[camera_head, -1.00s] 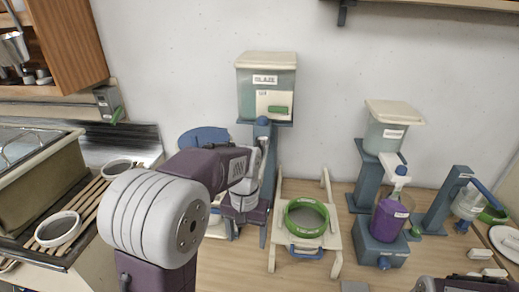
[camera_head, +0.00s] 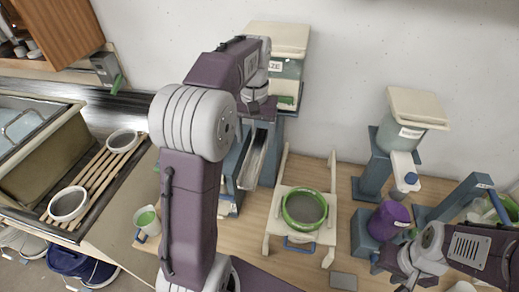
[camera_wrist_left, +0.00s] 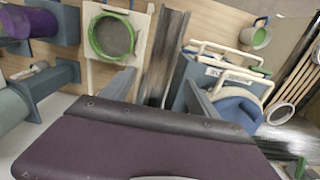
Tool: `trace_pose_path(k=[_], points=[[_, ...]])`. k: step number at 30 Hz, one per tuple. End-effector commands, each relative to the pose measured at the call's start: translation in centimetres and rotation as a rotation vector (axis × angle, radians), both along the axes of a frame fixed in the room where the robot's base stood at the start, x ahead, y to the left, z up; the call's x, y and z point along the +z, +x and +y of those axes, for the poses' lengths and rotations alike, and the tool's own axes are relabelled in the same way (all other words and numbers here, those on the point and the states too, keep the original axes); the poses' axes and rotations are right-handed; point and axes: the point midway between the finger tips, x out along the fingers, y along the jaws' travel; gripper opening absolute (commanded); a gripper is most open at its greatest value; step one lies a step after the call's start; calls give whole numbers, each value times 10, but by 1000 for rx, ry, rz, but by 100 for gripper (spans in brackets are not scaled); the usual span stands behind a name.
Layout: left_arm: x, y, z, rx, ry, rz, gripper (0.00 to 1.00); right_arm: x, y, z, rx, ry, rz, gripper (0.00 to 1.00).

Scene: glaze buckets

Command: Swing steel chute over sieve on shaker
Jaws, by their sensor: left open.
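The steel chute (camera_head: 254,158) is a long grey channel beside a blue-grey post, left of the sieve and not over it. The sieve (camera_head: 305,209) has a green rim and grey mesh and sits on the cream-framed shaker (camera_head: 274,228). In the left wrist view the chute (camera_wrist_left: 165,50) runs away from between my fingers, with the sieve (camera_wrist_left: 111,36) to its left. My left gripper (camera_wrist_left: 160,95) is open around the chute's near end; contact cannot be told. My right gripper (camera_head: 396,270) is at the lower right; its jaws are unclear.
A lidded glaze bucket (camera_head: 284,70) stands behind my left wrist. Another lidded bucket (camera_head: 410,118) and a purple container (camera_head: 388,219) stand right of the shaker. A green-filled mug (camera_head: 147,221) is at the left. Bare table (camera_head: 345,240) lies right of the shaker.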

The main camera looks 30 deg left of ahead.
Motion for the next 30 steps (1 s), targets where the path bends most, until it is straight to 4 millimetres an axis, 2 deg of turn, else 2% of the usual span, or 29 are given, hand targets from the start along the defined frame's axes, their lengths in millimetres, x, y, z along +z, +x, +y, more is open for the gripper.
trace_pose_path(k=[12, 16, 23, 24, 30], points=[[-74, -2, 0, -1, -1, 5, 69, 8, 0, 0, 0, 0, 0, 36], [-86, -2, 0, -1, 0, 2, 69, 9, 0, 0, 0, 0, 0, 36], [-88, -1, 0, -1, 0, 0, 69, 9, 0, 0, 0, 0, 0, 36], [-88, -1, 0, -1, 0, 0, 66, 9, 0, 0, 0, 0, 0, 36], [-88, -1, 0, -1, 0, -1, 11, 9, 0, 0, 0, 0, 0, 36]])
